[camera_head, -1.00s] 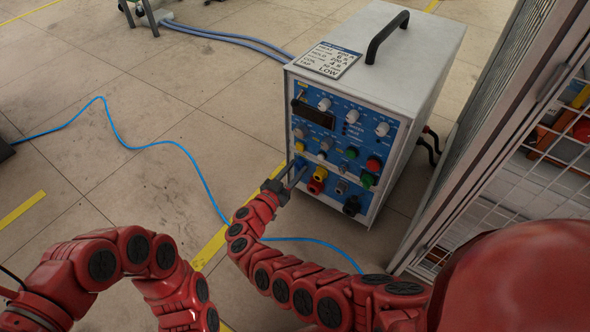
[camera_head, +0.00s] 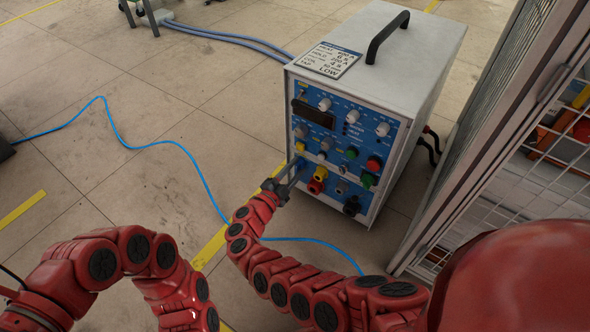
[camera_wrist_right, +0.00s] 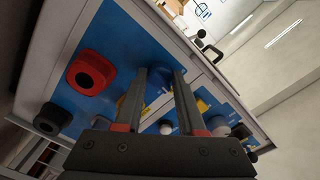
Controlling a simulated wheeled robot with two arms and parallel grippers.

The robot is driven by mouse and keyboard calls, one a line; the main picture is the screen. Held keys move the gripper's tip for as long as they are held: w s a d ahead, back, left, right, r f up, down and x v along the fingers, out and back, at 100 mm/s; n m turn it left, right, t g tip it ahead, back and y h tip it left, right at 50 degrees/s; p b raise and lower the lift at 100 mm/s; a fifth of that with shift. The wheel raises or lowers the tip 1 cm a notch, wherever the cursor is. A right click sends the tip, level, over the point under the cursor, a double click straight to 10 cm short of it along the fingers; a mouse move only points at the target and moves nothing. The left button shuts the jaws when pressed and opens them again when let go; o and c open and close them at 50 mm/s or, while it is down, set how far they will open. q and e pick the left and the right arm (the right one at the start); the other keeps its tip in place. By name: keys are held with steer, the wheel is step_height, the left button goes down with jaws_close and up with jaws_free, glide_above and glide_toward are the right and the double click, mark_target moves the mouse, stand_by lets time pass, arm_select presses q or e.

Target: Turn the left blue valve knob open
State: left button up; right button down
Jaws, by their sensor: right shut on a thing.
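The heater's blue front panel (camera_head: 335,117) carries several knobs and sockets. My right gripper (camera_head: 297,168) is at the panel's lower left, its fingers pointing into it. The left blue valve knob (camera_head: 302,163) is at the fingertips, largely hidden by them. In the right wrist view, the fingers (camera_wrist_right: 160,78) reach the panel and are shut around a dark-looking knob (camera_wrist_right: 160,74). How far the knob is turned cannot be read. My left arm loops through the lower left of the head view, its gripper out of frame.
Beside the knob are a yellow knob (camera_head: 320,173) and a red knob (camera_head: 315,186), with a black knob (camera_head: 352,206) lower right. A blue hose (camera_head: 196,166) lies on the floor. A mesh cabinet (camera_head: 480,130) stands close on the right.

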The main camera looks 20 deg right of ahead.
steer(key=m, duration=0.3)
steer(key=shift+m, duration=2.2)
steer(key=c, duration=0.5)
jaws_free()
arm_select(q)
steer(key=shift+a+r+t+y+p, duration=0.15)
steer(key=shift+r+t+y+p, duration=0.35)
steer(key=shift+r+t+p, duration=0.45)
arm_select(e)
steer(key=v, duration=1.2)
